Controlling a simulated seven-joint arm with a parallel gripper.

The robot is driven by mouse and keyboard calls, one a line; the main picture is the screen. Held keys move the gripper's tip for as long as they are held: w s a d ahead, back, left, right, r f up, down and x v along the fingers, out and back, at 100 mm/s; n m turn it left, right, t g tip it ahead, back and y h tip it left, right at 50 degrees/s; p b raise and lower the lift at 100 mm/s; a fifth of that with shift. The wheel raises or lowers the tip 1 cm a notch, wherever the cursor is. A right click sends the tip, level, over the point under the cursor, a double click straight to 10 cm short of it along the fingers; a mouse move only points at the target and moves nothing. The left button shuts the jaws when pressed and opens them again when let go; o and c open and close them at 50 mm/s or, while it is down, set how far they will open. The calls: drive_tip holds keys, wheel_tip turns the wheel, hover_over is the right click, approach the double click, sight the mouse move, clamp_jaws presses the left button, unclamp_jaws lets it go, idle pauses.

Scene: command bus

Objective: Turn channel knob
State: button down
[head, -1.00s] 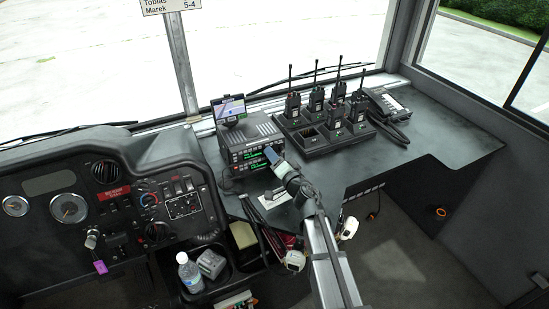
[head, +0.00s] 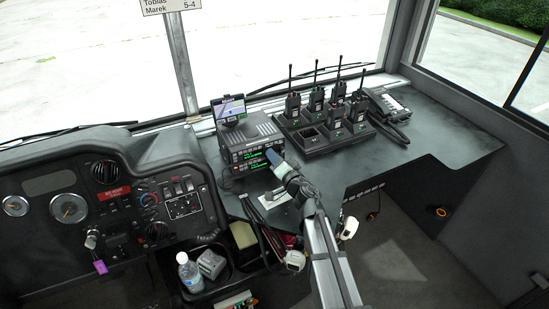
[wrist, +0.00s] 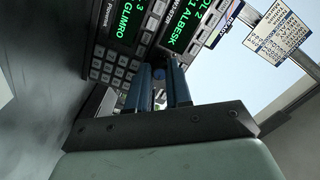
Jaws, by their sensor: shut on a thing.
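Two stacked black radios (head: 238,152) with green displays stand on the dash counter in the head view. In the wrist view, the displays (wrist: 181,27) and a keypad (wrist: 113,68) appear tilted. My gripper (head: 270,154) is at the right side of the lower radio's front. In the wrist view, its two dark blue fingers (wrist: 160,72) are close together at the radio face, shut on a small round channel knob (wrist: 159,73). The fingers hide most of the knob, and its pointer position cannot be seen.
A charger tray (head: 318,143) with several handheld radios stands right of the radio stack, beside a telephone handset (head: 388,103). A small screen (head: 230,109) sits on top. A white card (head: 274,198) lies below the gripper. The counter's right part is clear.

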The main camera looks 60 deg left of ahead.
drive_tip(key=n, duration=0.4)
idle(0.3)
drive_tip(key=c, duration=1)
unclamp_jaws()
drive_tip(key=shift+c, duration=0.2)
drive_tip(key=shift+d, duration=0.15)
drive_tip(key=d, duration=1.3)
drive_tip(key=shift+w+d+r, duration=0.15)
drive_tip(key=shift+w+d, duration=0.15)
